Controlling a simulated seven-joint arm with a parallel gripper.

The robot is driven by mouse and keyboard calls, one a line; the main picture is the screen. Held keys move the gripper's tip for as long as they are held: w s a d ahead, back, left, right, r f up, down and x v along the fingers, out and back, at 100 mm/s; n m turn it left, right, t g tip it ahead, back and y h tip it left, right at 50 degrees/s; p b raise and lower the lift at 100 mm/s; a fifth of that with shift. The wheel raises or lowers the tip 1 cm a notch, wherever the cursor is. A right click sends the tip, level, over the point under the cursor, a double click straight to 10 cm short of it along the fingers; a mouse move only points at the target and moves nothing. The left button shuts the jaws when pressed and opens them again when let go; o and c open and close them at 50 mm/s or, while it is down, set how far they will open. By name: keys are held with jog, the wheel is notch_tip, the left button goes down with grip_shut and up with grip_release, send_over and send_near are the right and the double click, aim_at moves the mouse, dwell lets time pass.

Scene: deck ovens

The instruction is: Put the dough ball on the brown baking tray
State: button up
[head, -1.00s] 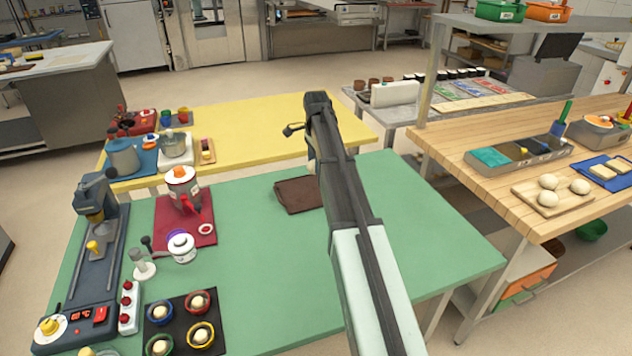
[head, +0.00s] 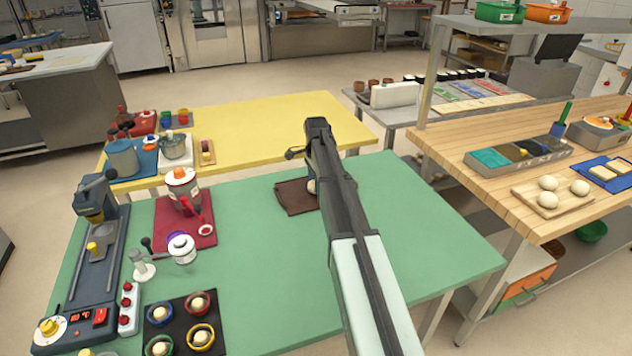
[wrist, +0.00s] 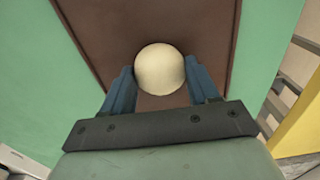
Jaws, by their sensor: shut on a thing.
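The dough ball (wrist: 160,69) is pale and round. It sits between the two blue fingers of my gripper (wrist: 160,80) in the wrist view, and the gripper is shut on it. The brown baking tray (wrist: 100,25) lies behind the ball in that view. In the head view the tray (head: 292,198) lies flat on the green table, partly hidden by my arm. A small part of the dough ball (head: 311,187) shows there at the arm's left edge, over the tray. I cannot tell whether the ball touches the tray.
The green table (head: 250,265) is clear around the tray. A red mat (head: 172,238) with a machine stands to its left. Several coloured rings with dough balls rest on a black mat (head: 178,329) at the front. A board (head: 525,200) with 3 dough balls is on the wooden bench.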

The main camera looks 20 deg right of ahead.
jog(key=o, duration=1.1)
jog(key=shift+f, duration=0.1)
notch_tip(320, 180, up, 12)
jog(key=shift+r, duration=0.2)
jog(key=shift+a, duration=0.1)
